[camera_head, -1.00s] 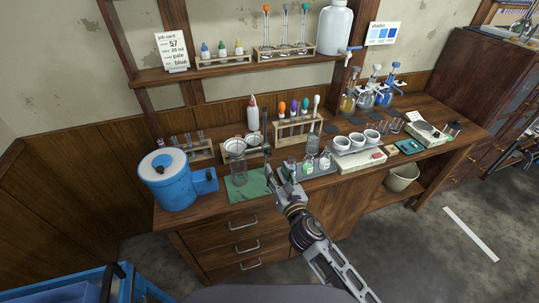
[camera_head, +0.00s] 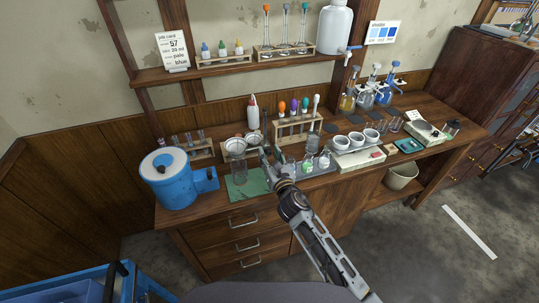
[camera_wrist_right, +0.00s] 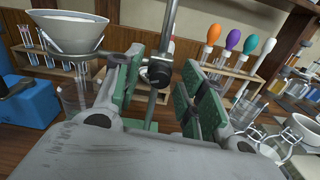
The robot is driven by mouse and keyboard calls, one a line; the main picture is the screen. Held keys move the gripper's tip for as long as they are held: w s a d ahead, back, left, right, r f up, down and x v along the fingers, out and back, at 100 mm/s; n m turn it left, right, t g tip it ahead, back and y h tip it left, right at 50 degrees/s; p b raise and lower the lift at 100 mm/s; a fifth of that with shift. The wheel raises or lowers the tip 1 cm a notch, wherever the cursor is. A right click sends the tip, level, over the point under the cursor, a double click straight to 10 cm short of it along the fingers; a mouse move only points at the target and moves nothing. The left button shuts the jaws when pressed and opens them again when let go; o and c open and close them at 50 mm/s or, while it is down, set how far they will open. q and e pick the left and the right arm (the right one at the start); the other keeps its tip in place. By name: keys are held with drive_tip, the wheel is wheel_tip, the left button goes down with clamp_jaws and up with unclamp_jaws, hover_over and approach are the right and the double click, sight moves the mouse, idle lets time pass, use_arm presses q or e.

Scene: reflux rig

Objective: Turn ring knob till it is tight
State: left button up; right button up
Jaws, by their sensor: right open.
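The ring knob (camera_wrist_right: 158,73) is a small dark knob on the clamp of an upright metal rod (camera_wrist_right: 168,28) in the right wrist view. A pale funnel (camera_wrist_right: 68,32) sits in the ring to its left; it also shows in the head view (camera_head: 236,146). My right gripper (camera_wrist_right: 165,88) is open, with a green-padded finger on each side of the knob and rod. I cannot tell whether either pad touches the knob. In the head view my right gripper (camera_head: 272,163) is beside the funnel and hides the knob. My left gripper is out of view.
A glass cylinder (camera_head: 239,173) stands under the funnel near the green mat (camera_head: 259,183). A blue machine (camera_head: 168,181) is to the left. Behind the gripper is a wooden rack with coloured-bulb droppers (camera_wrist_right: 232,42). Flasks (camera_head: 308,163) and white cups (camera_head: 341,144) stand to the right.

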drive_tip(key=shift+w, duration=0.1)
clamp_jaws()
idle(0.3)
drive_tip(key=shift+m, duration=0.3)
drive_tip(key=m, duration=0.3)
drive_tip(key=shift+m, duration=0.4)
drive_tip(key=m+b, duration=0.1)
drive_tip(key=m, duration=1)
drive_tip(key=shift+m, duration=0.3)
drive_tip(key=m, duration=0.6)
